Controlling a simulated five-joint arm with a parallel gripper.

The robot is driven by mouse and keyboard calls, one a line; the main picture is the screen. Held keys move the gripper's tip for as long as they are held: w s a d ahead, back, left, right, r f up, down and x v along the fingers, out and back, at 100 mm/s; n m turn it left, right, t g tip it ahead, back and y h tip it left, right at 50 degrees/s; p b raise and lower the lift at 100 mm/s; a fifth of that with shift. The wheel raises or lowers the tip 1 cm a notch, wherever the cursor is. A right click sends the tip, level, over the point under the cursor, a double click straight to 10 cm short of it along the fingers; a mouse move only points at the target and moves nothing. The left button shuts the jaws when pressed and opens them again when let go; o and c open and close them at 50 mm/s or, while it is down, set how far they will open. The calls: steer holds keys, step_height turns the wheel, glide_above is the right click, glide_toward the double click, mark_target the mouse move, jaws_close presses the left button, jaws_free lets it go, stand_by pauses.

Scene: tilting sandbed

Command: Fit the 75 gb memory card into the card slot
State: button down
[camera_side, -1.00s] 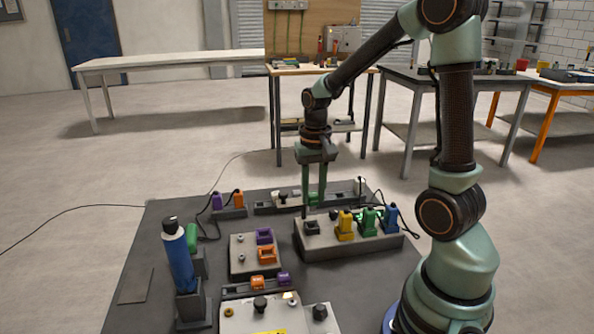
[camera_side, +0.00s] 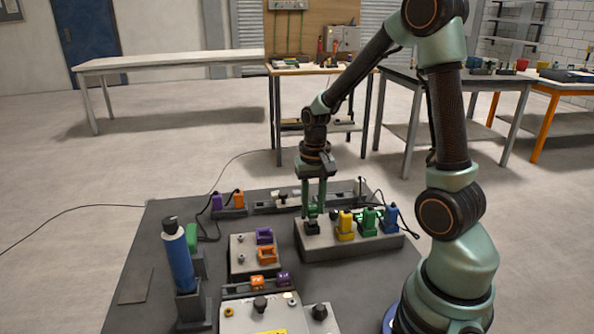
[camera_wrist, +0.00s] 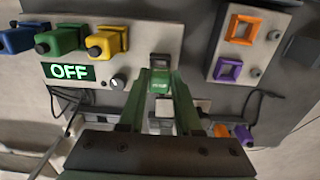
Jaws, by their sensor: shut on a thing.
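My gripper (camera_wrist: 161,80) is shut on a small green card (camera_wrist: 159,84) with a pale label, which I take to be the memory card; its writing is too small to read. In the wrist view the card's far end is at a dark block (camera_wrist: 160,62) on the grey box, which looks like the card slot. I cannot tell whether the card is inside it. In the side view my gripper (camera_side: 313,212) is right above the dark block (camera_side: 312,228) at the box's left end. The fingers mostly hide the card there.
The grey box (camera_wrist: 113,105) also carries yellow (camera_wrist: 106,42), green (camera_wrist: 62,40) and blue (camera_wrist: 17,39) plugs and an "OFF" display (camera_wrist: 69,72). A panel (camera_side: 240,255) with purple and orange sockets stands to the left. A blue bottle (camera_side: 178,262) stands farther left.

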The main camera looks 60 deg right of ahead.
steer(key=shift+f, duration=1.25)
stand_by(0.7)
steer(key=shift+c, duration=0.2)
jaws_free()
steer(key=shift+r, duration=4.05)
steer(key=s+a+r+n+t, duration=0.3)
steer(key=a+r+n+t, duration=0.2)
steer(key=a+r+n, duration=0.4)
steer(key=a, duration=0.4)
steer(key=shift+s+r+t, duration=0.3)
steer(key=shift+s, duration=0.05)
